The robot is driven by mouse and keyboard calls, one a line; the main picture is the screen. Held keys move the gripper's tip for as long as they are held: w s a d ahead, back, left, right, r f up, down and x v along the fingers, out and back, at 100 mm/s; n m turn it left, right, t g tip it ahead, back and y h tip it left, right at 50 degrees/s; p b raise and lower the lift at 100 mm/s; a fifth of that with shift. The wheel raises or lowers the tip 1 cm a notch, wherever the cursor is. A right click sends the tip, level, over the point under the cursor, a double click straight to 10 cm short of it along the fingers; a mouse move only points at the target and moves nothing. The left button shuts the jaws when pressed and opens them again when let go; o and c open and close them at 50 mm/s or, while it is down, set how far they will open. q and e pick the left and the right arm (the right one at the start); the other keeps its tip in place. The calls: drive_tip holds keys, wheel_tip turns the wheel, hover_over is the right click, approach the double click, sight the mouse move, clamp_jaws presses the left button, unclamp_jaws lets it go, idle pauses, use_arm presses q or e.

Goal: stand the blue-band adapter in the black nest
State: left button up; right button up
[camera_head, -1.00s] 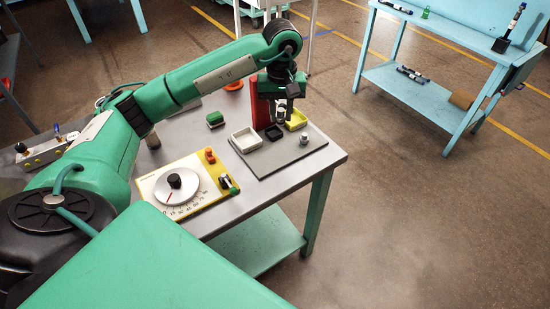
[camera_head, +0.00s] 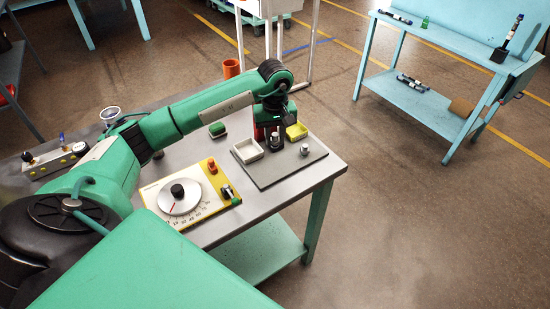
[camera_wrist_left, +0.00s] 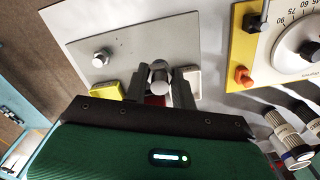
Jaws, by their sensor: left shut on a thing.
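My left gripper (camera_head: 275,144) is low over the grey plate, between the white tray and the yellow tray. In the left wrist view its fingers (camera_wrist_left: 158,88) are shut on a silvery metal adapter (camera_wrist_left: 158,74); no blue band can be made out on it. The black nest is hidden or merges with the dark fingers, so I cannot tell whether the adapter is in it or above it. Another silvery fitting stands on the plate (camera_head: 305,149), apart from the gripper; it also shows in the left wrist view (camera_wrist_left: 102,57). My right gripper is not in view.
The white tray (camera_head: 238,145) is left of the gripper, the yellow tray (camera_head: 297,131) right, and a red upright (camera_wrist_left: 155,101) close behind. A dial panel (camera_head: 151,192) lies at the table's front left. The plate's front part (camera_head: 275,174) is clear.

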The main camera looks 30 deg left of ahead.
sight(275, 170)
use_arm(q)
wheel_tip(275, 170, down, 11)
drive_tip(key=shift+r+p, duration=0.2)
drive_tip(key=shift+p, duration=0.9)
drive_tip(key=shift+f+b, duration=0.25)
drive_tip(key=shift+b, duration=0.15)
drive_tip(key=o, duration=1)
drive_tip(key=shift+r, duration=0.1)
